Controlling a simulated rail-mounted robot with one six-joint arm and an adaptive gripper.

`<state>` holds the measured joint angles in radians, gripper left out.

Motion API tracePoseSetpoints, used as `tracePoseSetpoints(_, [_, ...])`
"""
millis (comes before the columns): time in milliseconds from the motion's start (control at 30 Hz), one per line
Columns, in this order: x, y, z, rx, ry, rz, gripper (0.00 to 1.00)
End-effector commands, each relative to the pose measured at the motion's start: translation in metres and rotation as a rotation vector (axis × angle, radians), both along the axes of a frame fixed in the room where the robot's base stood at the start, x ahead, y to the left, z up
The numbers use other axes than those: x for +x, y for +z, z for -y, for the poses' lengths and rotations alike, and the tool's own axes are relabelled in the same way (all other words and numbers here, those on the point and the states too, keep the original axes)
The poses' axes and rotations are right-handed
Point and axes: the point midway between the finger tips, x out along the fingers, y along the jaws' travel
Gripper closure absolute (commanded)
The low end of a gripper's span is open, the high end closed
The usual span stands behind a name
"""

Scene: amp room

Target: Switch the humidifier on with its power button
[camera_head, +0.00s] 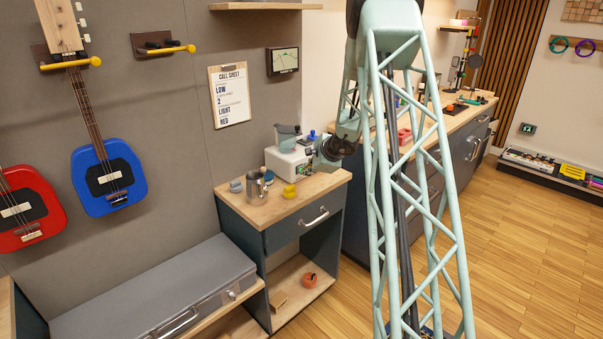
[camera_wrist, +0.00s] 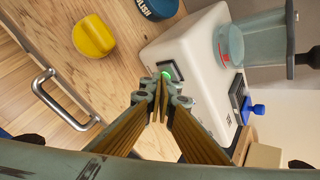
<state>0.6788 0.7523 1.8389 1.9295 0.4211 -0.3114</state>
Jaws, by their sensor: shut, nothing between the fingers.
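The humidifier, a white box (camera_wrist: 185,45) with a translucent grey-green tank (camera_wrist: 262,40), stands on the wooden cabinet top; its white body (camera_head: 283,163) also shows in the head view. A small bright green spot (camera_wrist: 165,74) shows on its front face beside a dark square panel (camera_wrist: 174,70). My gripper (camera_wrist: 161,90) is shut and empty, its tips right at the green spot and partly covering it. I cannot tell whether they touch it. In the head view my gripper is hard to make out beside the humidifier.
A yellow object (camera_wrist: 93,36) and a dark blue tin (camera_wrist: 155,6) lie close by on the cabinet top. A metal cup (camera_head: 256,186) stands there too. A blue-knobbed item (camera_wrist: 254,109) is beside the humidifier. A drawer handle (camera_head: 314,217) projects from the cabinet front.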

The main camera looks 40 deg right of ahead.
Motion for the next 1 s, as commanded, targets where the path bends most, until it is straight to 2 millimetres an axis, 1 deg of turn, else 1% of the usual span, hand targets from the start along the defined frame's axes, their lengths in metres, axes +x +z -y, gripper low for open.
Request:
tracePoseSetpoints(467, [0.0005,0.0004,0.0001,-0.001,0.0,0.001,1.0])
tracePoseSetpoints(1000, [-0.0081,0.0,0.001,0.0,0.0,0.001,1.0])
